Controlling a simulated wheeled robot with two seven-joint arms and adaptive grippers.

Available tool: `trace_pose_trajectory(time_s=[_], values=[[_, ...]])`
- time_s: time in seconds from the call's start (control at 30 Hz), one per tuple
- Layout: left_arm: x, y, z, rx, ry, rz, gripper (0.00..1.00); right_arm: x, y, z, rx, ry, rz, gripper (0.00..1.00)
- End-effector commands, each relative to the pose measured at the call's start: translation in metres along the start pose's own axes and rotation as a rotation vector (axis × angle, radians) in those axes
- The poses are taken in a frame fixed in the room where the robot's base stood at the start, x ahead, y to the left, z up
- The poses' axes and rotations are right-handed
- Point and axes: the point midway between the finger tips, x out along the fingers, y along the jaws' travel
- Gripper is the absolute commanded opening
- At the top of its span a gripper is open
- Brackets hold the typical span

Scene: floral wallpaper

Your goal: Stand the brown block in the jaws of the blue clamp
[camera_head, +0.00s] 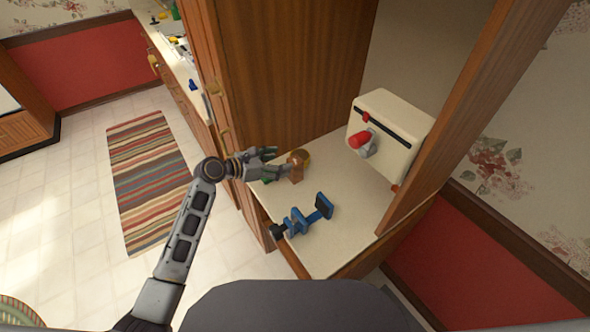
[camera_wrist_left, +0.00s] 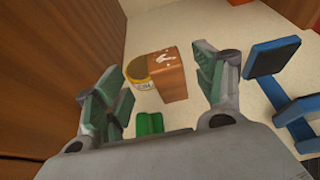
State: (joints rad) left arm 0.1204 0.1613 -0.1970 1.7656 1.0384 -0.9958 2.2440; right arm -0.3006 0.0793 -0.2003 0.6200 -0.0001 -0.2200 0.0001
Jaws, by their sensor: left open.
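The brown block (camera_head: 296,170) stands upright on the cream counter. It also shows in the left wrist view (camera_wrist_left: 172,78), between and beyond the fingertips. The blue clamp (camera_head: 299,219) lies at the counter's front edge, to the right of my left gripper; part of it shows at the right of the left wrist view (camera_wrist_left: 272,58). My left gripper (camera_head: 280,161) is open, its fingers pointing at the block. One fingertip overlaps the block in the head view, and I cannot tell if they touch. My right gripper is not in view.
A round yellow-rimmed tin (camera_wrist_left: 138,69) stands close beside the block. A small green object (camera_wrist_left: 149,123) lies nearer the gripper. A cream box with a red knob (camera_head: 392,134) stands at the back right. Wooden panels flank the counter (camera_head: 350,213), whose right part is clear.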

Motion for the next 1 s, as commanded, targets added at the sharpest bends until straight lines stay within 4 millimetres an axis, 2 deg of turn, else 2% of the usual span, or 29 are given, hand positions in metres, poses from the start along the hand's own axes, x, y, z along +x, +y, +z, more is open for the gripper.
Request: trace_pose_trajectory(time_s=[0.13,0.57,1.0], values=[[0.007,0.000,0.001,0.001,-0.001,-0.001,0.70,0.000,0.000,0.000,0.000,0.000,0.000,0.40],[0.010,-0.001,0.000,0.000,0.000,-0.001,0.70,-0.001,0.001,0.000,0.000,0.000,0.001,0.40],[0.048,-0.004,-0.002,0.000,0.000,-0.001,0.70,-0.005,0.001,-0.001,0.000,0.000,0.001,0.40]])
